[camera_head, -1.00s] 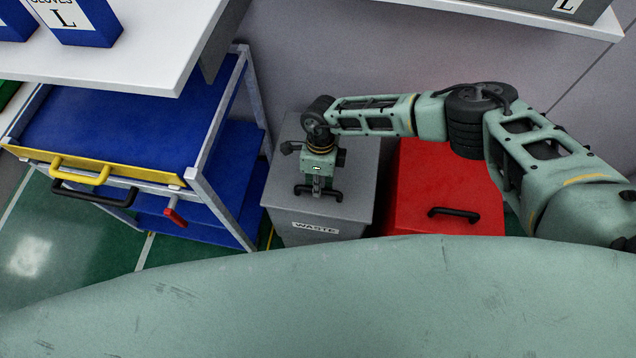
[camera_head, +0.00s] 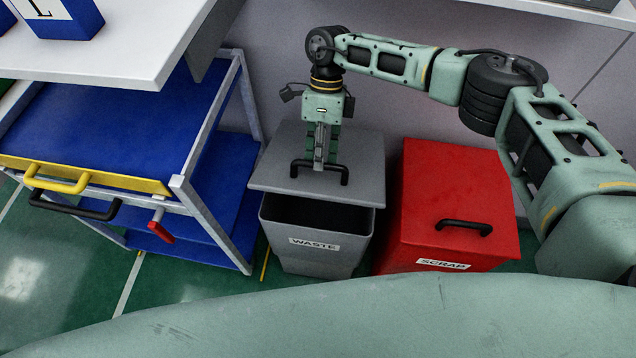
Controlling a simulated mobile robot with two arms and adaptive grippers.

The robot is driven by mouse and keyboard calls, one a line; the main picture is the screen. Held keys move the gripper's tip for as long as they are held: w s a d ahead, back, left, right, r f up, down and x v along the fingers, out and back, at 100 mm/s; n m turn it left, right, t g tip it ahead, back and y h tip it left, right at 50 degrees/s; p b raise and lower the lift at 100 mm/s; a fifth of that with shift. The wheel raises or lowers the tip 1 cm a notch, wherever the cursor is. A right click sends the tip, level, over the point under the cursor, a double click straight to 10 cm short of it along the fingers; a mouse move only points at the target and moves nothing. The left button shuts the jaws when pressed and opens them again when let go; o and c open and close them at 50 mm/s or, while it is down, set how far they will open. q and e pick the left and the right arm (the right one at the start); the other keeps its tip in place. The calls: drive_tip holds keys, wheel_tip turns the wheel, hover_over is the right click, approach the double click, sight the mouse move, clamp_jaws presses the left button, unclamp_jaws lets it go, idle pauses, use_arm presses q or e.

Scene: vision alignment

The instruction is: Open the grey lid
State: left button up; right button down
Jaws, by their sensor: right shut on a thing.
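The grey lid (camera_head: 350,150) belongs to the grey bin (camera_head: 315,243) labelled WASTE. Its front edge is raised, tilted up toward the back, and a dark opening shows between lid and bin. A black handle (camera_head: 341,171) sits near the lid's front edge. My right gripper (camera_head: 319,163) points down and is shut on the handle's bar, hiding its middle. My left gripper is not in the picture.
A red bin (camera_head: 455,190) labelled SCRAP stands close on the right, its lid down. A blue cart (camera_head: 90,125) with yellow and black handles stands on the left. A white shelf (camera_head: 130,50) overhangs the cart. A wall is behind the bins.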

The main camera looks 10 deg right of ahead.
drive_tip(key=w+d+r+b, duration=0.1)
drive_tip(key=w+r+b, duration=0.2)
drive_tip(key=w+r, duration=0.1)
drive_tip(key=shift+w+d+r, duration=0.25)
drive_tip(key=shift+d+r, duration=0.05)
drive_tip(key=shift+r, duration=0.1)
drive_tip(key=c, duration=2.1)
unclamp_jaws()
drive_tip(key=o, duration=0.4)
drive_tip(key=shift+w+d+f, duration=0.1)
drive_tip(key=shift+w+f, duration=0.15)
drive_tip(key=shift+c, duration=0.2)
drive_tip(key=shift+s+r, duration=0.1)
